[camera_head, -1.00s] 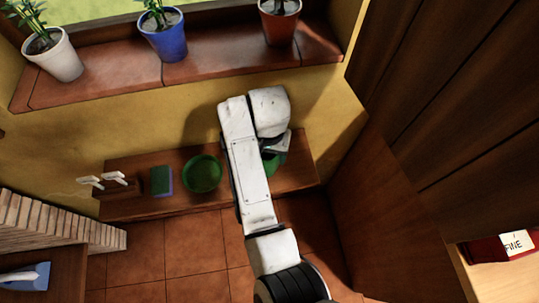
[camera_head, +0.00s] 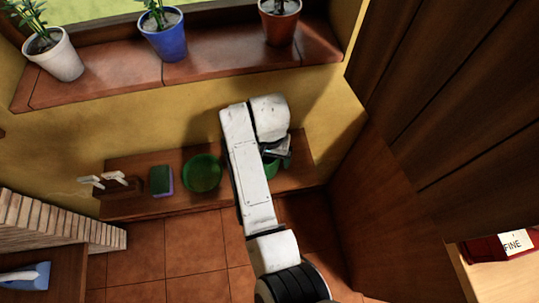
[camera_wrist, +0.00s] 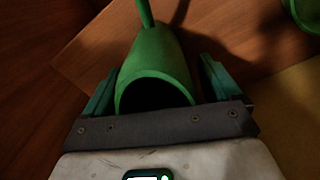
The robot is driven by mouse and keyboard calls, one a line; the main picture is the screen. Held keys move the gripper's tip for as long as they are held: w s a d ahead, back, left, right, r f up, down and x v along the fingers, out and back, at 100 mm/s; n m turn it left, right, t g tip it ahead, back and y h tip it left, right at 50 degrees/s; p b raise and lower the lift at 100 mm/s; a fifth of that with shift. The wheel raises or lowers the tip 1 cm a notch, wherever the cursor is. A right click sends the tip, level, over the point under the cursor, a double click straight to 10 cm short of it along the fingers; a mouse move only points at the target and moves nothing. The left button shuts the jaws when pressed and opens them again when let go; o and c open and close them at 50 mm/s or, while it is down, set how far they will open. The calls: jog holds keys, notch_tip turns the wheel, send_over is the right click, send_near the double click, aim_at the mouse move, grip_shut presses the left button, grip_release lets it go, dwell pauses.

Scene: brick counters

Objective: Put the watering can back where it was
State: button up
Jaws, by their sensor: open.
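The green watering can (camera_wrist: 160,60) stands on the wooden shelf (camera_head: 130,207) below the window, near its right end. In the head view only a green part of the can (camera_head: 271,168) shows, as my arm covers the rest. My gripper (camera_wrist: 157,82) is open, with one finger on each side of the can's body in the wrist view. The can's wide dark opening faces my palm and its thin spout points away. I cannot tell whether the fingers touch it.
A green bowl (camera_head: 202,174) stands left of my arm on the shelf, with a sponge (camera_head: 161,181) and a dark rack (camera_head: 116,184) further left. Potted plants line the sill (camera_head: 190,66). A wooden panel (camera_head: 385,215) stands close on the right.

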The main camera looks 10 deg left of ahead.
jog(key=shift+r, duration=0.1)
notch_tip(320, 180, up, 12)
jog(key=shift+w+r, duration=0.1)
dwell(0.4)
